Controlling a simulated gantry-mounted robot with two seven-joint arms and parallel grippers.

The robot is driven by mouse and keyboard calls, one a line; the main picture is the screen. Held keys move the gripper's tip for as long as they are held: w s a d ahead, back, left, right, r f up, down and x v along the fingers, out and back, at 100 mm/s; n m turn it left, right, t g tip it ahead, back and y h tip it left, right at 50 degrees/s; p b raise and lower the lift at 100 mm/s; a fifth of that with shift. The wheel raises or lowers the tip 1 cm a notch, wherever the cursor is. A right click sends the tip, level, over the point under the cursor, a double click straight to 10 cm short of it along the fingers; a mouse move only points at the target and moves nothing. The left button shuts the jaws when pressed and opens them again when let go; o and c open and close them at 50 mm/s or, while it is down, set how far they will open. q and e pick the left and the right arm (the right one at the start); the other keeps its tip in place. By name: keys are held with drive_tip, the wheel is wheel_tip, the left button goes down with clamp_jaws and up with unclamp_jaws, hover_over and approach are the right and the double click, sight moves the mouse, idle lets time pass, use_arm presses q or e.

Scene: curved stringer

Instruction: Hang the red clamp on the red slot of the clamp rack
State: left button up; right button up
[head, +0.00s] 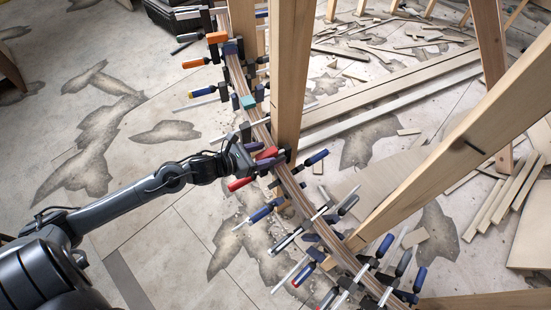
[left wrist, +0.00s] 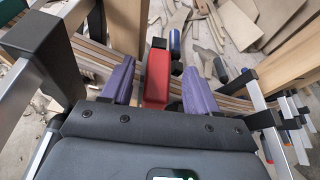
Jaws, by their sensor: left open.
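The red clamp (head: 241,183) is on the curved wooden stringer (head: 289,185), among several other clamps. Its red handle and another red part (head: 266,153) show beside my left gripper (head: 252,158). In the left wrist view, a red clamp part (left wrist: 157,85) stands between the two purple fingers of my left gripper (left wrist: 158,90). The fingers are open, one on each side of the red part, with gaps visible. I cannot make out the clamp rack or its red slot in these views. My right gripper is not in view.
Clamps with orange (head: 196,63) and blue (head: 260,215) handles crowd the stringer on both sides of my gripper. An upright wooden post (head: 291,70) stands close behind it. A slanted beam (head: 455,150) is at the right. Loose boards lie on the floor; the left floor is mostly clear.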

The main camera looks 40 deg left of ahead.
sight(267, 152)
use_arm(q)
drive_tip(key=shift+b+x, duration=0.4)
drive_tip(key=shift+x, duration=1.25)
clamp_jaws()
drive_tip(key=shift+r, duration=0.1)
